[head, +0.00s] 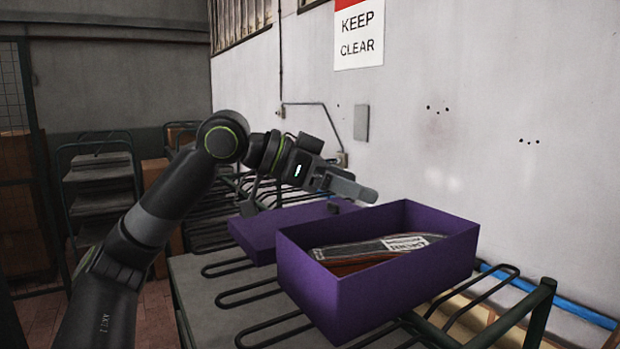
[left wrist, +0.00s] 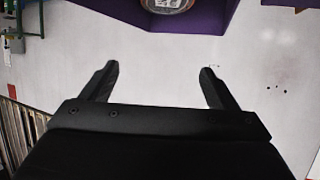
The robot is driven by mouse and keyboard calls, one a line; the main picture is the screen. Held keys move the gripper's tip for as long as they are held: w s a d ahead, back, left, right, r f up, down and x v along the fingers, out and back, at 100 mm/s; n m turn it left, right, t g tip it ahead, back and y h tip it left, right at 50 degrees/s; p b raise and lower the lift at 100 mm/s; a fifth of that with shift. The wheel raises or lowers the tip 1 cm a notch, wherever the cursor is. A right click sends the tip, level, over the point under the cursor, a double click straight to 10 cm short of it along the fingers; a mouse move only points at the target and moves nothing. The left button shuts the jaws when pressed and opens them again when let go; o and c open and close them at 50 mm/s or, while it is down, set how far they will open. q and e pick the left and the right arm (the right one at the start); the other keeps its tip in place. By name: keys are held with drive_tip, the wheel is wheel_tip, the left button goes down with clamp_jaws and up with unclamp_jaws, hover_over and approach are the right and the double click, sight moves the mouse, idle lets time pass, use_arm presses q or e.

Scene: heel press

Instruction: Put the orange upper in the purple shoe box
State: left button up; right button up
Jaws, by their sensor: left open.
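The purple shoe box (head: 340,302) stands open on the rack at the right in the head view. Inside it lies an orange and dark item with a white label, which looks like the orange upper (head: 375,250); its lower part is hidden by the box wall. My left gripper (head: 362,190) is open and empty, above and behind the box's far left side. In the left wrist view the two fingers (left wrist: 160,85) are spread with nothing between them. The box (left wrist: 220,15) and part of the item (left wrist: 167,5) show at the top edge there. My right gripper is not in view.
A purple lid (head: 265,230) lies behind the box at its left. Black wire rails (head: 245,297) run across the grey rack surface. A white wall with a KEEP CLEAR sign (head: 359,35) rises behind. A shelf cart (head: 98,180) stands at the left.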

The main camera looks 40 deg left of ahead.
use_arm(q)
drive_tip(key=b+v, duration=0.3)
drive_tip(key=v, duration=0.3)
drive_tip(key=shift+r, duration=0.15)
